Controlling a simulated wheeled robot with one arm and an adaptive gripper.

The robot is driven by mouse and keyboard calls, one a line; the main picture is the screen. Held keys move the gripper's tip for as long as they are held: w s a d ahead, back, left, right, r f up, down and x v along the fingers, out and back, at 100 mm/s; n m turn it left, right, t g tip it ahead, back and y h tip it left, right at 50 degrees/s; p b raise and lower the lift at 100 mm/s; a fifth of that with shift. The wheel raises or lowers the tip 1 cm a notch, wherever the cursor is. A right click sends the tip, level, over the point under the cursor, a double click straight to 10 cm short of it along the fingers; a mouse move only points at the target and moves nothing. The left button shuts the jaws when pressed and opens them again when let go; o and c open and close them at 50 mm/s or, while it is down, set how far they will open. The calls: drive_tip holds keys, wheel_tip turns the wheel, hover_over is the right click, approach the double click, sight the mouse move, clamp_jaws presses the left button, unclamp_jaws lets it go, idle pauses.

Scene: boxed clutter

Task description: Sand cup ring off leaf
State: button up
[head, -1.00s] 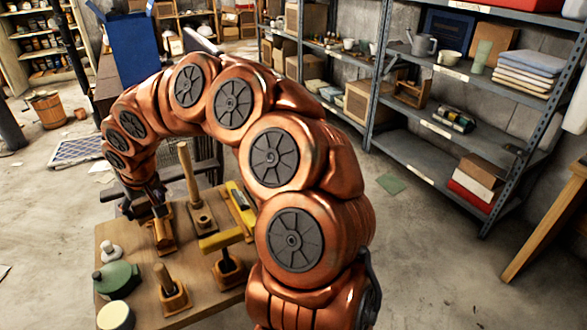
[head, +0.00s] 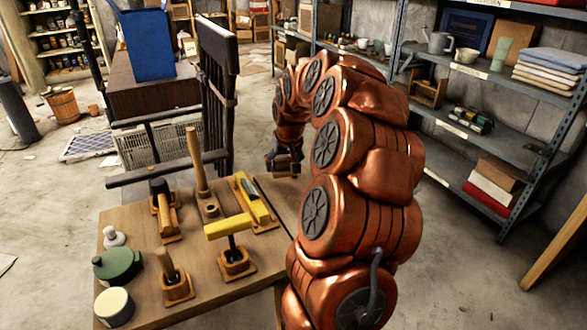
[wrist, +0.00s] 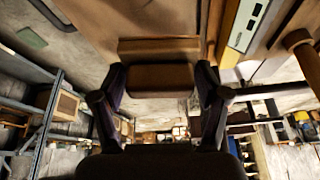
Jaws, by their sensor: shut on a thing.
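My gripper (head: 284,160) is out over the right far side of the workbench, fingers pointing down. In the wrist view my gripper (wrist: 161,82) is shut on a brown block (wrist: 160,79), which looks like a sanding block, with one dark finger at each side. The bare wooden surface at the bench's right end (head: 284,196) looks like the leaf; my arm partly hides it. I cannot make out a cup ring on it. Whether the block touches the wood is unclear.
The bench (head: 200,246) carries a mallet (head: 163,205), a tall wooden dowel (head: 196,162), a yellow-topped tool (head: 228,227), a yellow level (head: 254,201), a green tin (head: 118,264) and a cream-lidded jar (head: 114,305). A dark chair (head: 218,95) stands behind. Metal shelves (head: 480,130) are at right.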

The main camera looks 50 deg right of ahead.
sight(300, 201)
drive_tip(key=s+d, duration=0.1)
drive_tip(key=d+f, duration=0.1)
drive_tip(key=shift+s+d+m, duration=0.3)
drive_tip(key=shift+s+d, duration=0.05)
drive_tip(key=shift+a+f+b, duration=0.15)
drive_tip(key=shift+f+b, duration=1.1)
drive_tip(key=shift+f, duration=1.55)
drive_tip(key=shift+f+b, duration=0.35)
drive_tip(key=shift+f, duration=0.65)
drive_tip(key=shift+s+a+r+b, duration=0.1)
drive_tip(key=shift+s+a+b, duration=0.15)
drive_tip(key=shift+s, duration=0.45)
drive_tip(key=shift+s+a+b, duration=0.25)
drive_tip(key=shift+s, duration=0.45)
drive_tip(key=shift+s+a+b, duration=0.25)
drive_tip(key=shift+s, duration=0.45)
drive_tip(key=shift+s+a+b, duration=0.25)
drive_tip(key=shift+s, duration=0.4)
drive_tip(key=shift+w, duration=0.1)
